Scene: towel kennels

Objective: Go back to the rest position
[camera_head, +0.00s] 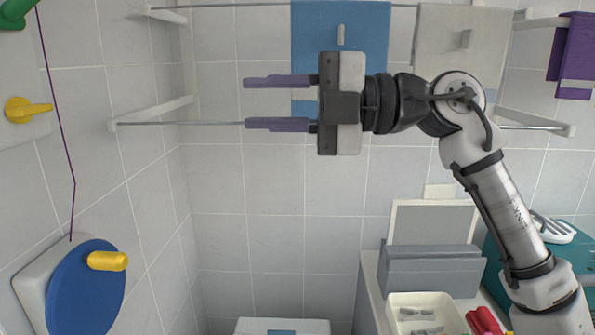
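My gripper (250,102) is at the upper middle of the view and points left. Its two purple fingers are wide apart, one above the other, with nothing between them. My arm comes up from the lower right, bends at the elbow and holds the gripper level in front of the racks. A blue towel (305,40) hangs behind the gripper's body, which covers part of it. A pale grey towel (430,35) hangs to its right, partly behind my arm. I cannot tell from this view whether the gripper touches the blue towel.
A purple towel (576,50) hangs at far right. A lower rail (190,123) runs behind the fingers. A blue disc with a yellow knob (107,261) sticks out at lower left. A counter at lower right carries a white tray (393,318) and a grey box (430,270).

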